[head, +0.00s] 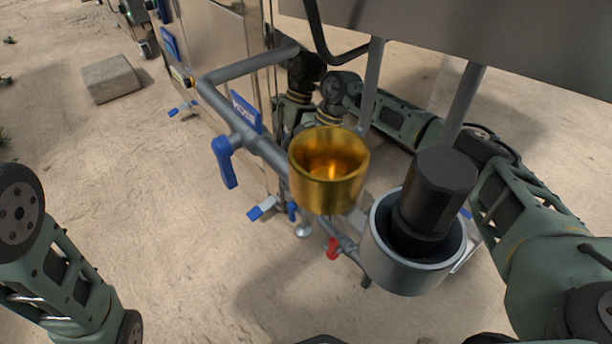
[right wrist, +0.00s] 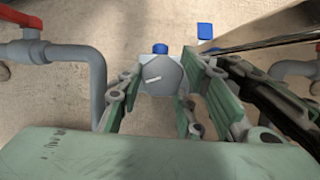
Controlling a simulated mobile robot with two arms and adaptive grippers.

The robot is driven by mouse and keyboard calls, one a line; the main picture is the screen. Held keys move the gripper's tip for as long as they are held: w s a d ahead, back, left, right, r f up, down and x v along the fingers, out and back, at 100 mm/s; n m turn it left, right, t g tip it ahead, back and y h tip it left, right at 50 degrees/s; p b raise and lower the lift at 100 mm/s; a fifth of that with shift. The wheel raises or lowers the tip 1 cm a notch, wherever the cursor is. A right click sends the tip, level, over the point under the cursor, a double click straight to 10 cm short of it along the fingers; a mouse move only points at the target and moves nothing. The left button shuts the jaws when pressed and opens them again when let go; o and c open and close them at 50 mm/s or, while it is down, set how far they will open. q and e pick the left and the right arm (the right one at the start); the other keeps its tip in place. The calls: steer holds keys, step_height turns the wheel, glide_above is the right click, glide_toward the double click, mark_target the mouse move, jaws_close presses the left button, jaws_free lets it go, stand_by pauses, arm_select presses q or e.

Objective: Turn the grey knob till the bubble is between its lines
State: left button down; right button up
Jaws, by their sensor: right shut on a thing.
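The grey knob (right wrist: 163,77), many-sided with a white mark on its face, sits between the fingers of my right gripper (right wrist: 160,84) in the right wrist view. The fingers are closed on its two sides. In the head view my right arm comes in from the right and reaches behind the gold cup and the pipe. There the gripper and knob are largely hidden. I cannot make out the bubble or its lines in either view. My left gripper is out of view; only part of my left arm shows at the lower left.
A gold cup (head: 329,178) and a grey pot (head: 417,276) with a black cylinder (head: 437,190) stand in front. A grey pipe (head: 240,125) carries a blue valve handle (head: 224,162). A red handle (head: 332,249) is lower. A stone block (head: 111,79) lies far left.

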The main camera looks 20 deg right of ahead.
steer(key=shift+s+a+f, duration=0.15)
steer(key=shift+s+a, duration=0.05)
steer(key=shift+s, duration=0.1)
steer(key=o, duration=1.1)
steer(key=shift+w+d, duration=0.1)
steer(key=shift+d+r, duration=0.15)
steer(key=shift+r, duration=0.15)
steer(key=v, duration=1.1)
steer(key=shift+w+d+r, duration=0.1)
steer(key=shift+w+r, duration=0.05)
steer(key=shift+r, duration=0.1)
